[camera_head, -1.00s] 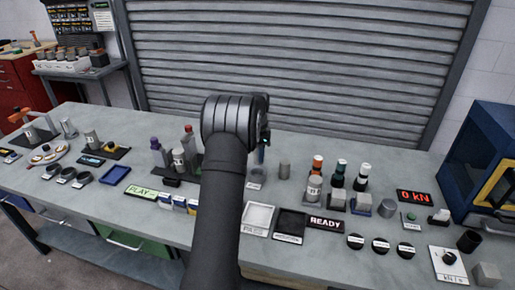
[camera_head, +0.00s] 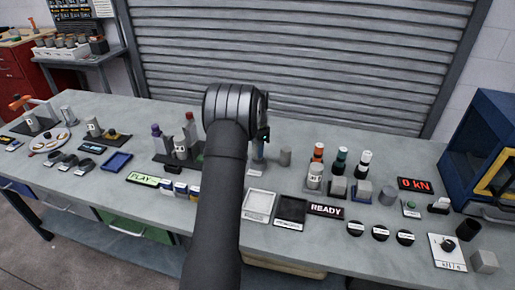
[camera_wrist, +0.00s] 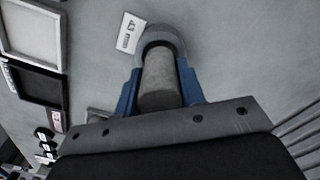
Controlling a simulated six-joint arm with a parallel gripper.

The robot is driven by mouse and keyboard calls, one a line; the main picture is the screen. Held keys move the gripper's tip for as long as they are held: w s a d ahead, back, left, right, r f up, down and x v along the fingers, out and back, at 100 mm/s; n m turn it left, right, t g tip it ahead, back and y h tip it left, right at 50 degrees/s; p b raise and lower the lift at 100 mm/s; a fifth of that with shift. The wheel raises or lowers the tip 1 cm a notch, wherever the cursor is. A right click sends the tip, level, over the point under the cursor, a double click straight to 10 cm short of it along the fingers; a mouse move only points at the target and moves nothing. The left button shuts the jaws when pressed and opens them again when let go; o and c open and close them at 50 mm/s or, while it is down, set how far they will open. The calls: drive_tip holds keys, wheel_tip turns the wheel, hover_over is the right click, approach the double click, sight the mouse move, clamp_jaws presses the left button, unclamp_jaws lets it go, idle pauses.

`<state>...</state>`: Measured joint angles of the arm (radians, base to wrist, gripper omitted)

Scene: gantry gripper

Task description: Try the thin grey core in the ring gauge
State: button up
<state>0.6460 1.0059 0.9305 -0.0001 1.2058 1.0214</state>
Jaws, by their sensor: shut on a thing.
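My gripper (camera_wrist: 160,92) is shut on the thin grey core (camera_wrist: 159,78), which sits between its two blue fingers in the wrist view. The ring gauge (camera_wrist: 178,37) is a grey ring just beyond the core's far end, with a white label (camera_wrist: 130,33) beside it. The core's far end overlaps the ring's opening in this view. I cannot tell whether it is inside the ring or above it. In the head view my gripper (camera_head: 262,148) is low over the bench, partly hidden by my arm, and the core is not clearly seen.
A white-framed tray (camera_head: 259,219) and a black tray (camera_head: 291,224) lie in front, by a READY sign (camera_head: 325,210). Bottles on a dark stand (camera_head: 165,162) are to the left. The bench behind is clear.

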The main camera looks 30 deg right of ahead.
drive_tip(key=shift+f, duration=1.4)
idle(1.2)
drive_tip(key=o, duration=1.2)
wheel_tip(320, 180, up, 18)
drive_tip(key=shift+f, duration=0.25)
drive_tip(key=shift+f, duration=0.1)
wheel_tip(320, 180, down, 17)
drive_tip(key=shift+f, duration=0.15)
